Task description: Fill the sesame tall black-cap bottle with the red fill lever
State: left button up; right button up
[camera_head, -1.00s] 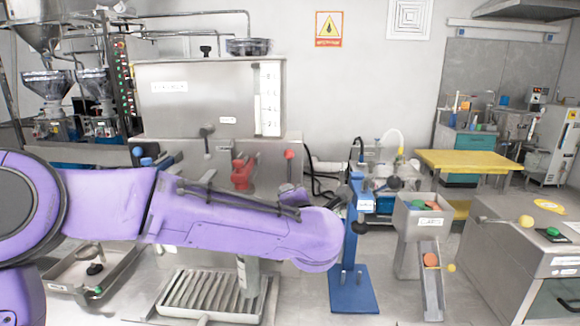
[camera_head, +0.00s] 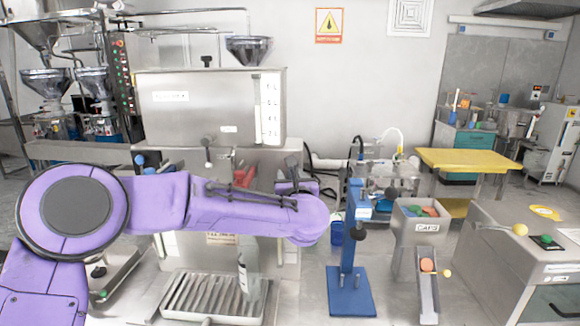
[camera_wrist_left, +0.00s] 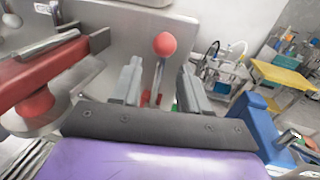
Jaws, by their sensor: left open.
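The fill lever, a thin rod with a red ball knob (camera_wrist_left: 165,44), stands out from the steel machine in the left wrist view. My left gripper (camera_wrist_left: 160,82) is open, with one finger on each side of the rod, and the ball shows beyond the fingertips. In the head view my left gripper (camera_head: 292,168) is at the machine's right front and hides the knob. A tall clear bottle (camera_head: 245,270) stands upright on the slatted drip tray (camera_head: 180,298) under the machine. My arm covers its surroundings above, and its label is too small to read. My right gripper is out of view.
A red valve part (camera_head: 243,176) on the machine front lies left of my gripper; it looms large in the wrist view (camera_wrist_left: 40,75). A blue capping stand (camera_head: 350,290) and a caps hopper (camera_head: 418,232) stand to the right.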

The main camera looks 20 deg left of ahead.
pick_arm(q)
jog(key=shift+x, duration=0.95)
grip_shut()
